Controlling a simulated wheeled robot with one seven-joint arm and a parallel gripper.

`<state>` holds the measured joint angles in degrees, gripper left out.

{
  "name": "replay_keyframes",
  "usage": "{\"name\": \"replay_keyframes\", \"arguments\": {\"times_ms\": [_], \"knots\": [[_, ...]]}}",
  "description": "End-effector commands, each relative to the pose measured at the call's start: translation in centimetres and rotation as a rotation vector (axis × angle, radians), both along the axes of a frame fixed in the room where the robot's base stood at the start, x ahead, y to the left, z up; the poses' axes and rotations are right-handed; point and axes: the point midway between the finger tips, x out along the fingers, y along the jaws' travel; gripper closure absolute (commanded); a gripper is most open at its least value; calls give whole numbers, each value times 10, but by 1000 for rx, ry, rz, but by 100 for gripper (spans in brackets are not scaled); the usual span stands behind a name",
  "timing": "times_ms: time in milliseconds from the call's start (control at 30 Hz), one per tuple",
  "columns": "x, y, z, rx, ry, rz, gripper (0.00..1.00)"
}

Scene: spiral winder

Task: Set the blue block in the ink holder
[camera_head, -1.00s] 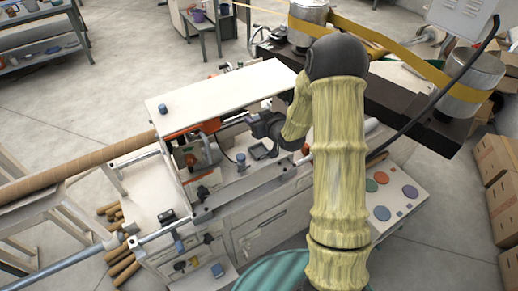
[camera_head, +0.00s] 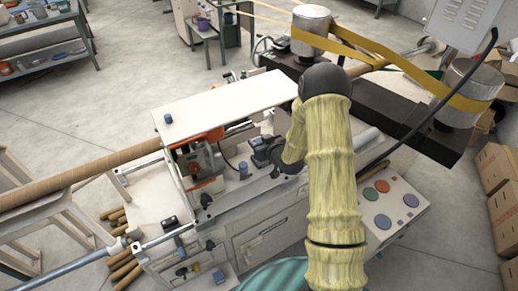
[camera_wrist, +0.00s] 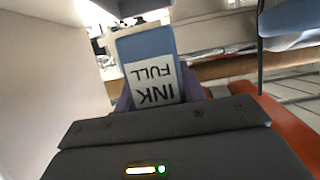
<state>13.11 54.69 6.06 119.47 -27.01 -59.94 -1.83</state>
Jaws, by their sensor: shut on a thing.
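The blue block (camera_wrist: 148,44), with a white label reading "INK FULL" upside down, is in my gripper (camera_wrist: 155,95) in the wrist view. The purplish fingers are shut on its two sides, and the dark gripper body fills the bottom. In the head view my gripper (camera_head: 262,153) is at the machine's open bay, under the right end of the white top panel. The held block is too small or hidden to make out there. I cannot single out the ink holder for certain in either view.
A white top panel (camera_head: 225,102) overhangs the bay. An orange-framed unit (camera_head: 198,165) stands left of my gripper. A small blue-grey knob (camera_head: 243,169) sits on the bed nearby. The wrist view shows a white wall close on the left and an orange part (camera_wrist: 277,130) at right.

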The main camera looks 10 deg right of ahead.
Motion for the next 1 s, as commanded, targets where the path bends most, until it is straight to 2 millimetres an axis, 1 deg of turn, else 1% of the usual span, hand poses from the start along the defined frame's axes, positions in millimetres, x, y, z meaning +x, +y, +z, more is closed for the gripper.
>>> {"name": "replay_keyframes", "arguments": {"times_ms": [167,300,400,833,867,900,967,1000], "knots": [[-1,0,-12,0,3,1,85],[0,0,-29,1,4,0,85],[0,0,-38,1,2,1,85],[0,0,-45,0,0,0,85],[0,0,-45,0,1,0,58],[0,0,-44,0,1,0,50],[0,0,-44,0,1,0,39],[0,0,-44,0,1,0,38]]}}
